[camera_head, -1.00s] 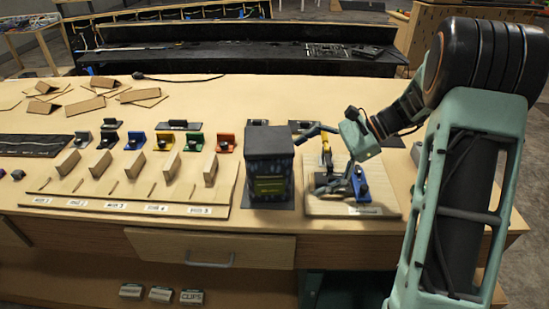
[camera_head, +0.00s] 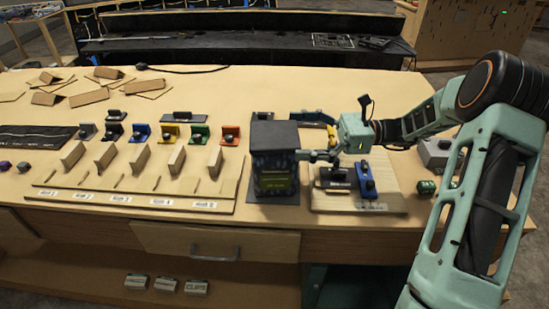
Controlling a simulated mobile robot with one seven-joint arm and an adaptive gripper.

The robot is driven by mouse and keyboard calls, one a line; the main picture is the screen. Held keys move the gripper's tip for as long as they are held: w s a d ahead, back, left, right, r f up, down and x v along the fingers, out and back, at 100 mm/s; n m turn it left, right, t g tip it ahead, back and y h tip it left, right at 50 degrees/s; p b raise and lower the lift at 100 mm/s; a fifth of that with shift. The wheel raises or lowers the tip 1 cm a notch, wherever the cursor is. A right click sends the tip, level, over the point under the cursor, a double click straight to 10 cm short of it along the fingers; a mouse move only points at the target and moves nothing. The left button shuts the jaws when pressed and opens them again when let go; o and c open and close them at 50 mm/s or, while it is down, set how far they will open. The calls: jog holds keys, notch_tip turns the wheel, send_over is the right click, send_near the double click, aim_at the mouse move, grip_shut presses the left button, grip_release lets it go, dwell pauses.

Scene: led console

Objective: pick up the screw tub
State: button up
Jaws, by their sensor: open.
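A dark, box-shaped tub (camera_head: 273,166) with a green-yellow label stands on a dark square mat near the bench's front edge. It looks most like the screw tub, but I cannot read its label. My gripper (camera_head: 301,136) comes from the right, its jaws spread and pointing left at the tub's right side. One finger shows near the tub's far right corner, the other beside its right face. Nothing shows held between them. I cannot tell whether either finger touches the tub or how far they reach around it.
Right of the tub, a wooden board (camera_head: 390,200) carries a black-and-blue fixture (camera_head: 365,180). A green block (camera_head: 426,187) and a grey box (camera_head: 436,152) lie further right. At left, a rack (camera_head: 130,197) holds upright wooden pieces, with coloured holders (camera_head: 169,133) behind. Labelled small boxes (camera_head: 165,284) sit on the lower shelf.

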aim_at(275, 133)
jog(key=a, duration=0.3)
jog(key=a+p, duration=0.1)
jog(key=a, duration=0.1)
jog(key=shift+s+r, duration=0.1)
jog(key=shift+s, duration=0.15)
jog(key=c, duration=2)
jog(key=shift+r, duration=0.15)
jog(key=shift+c, duration=0.4)
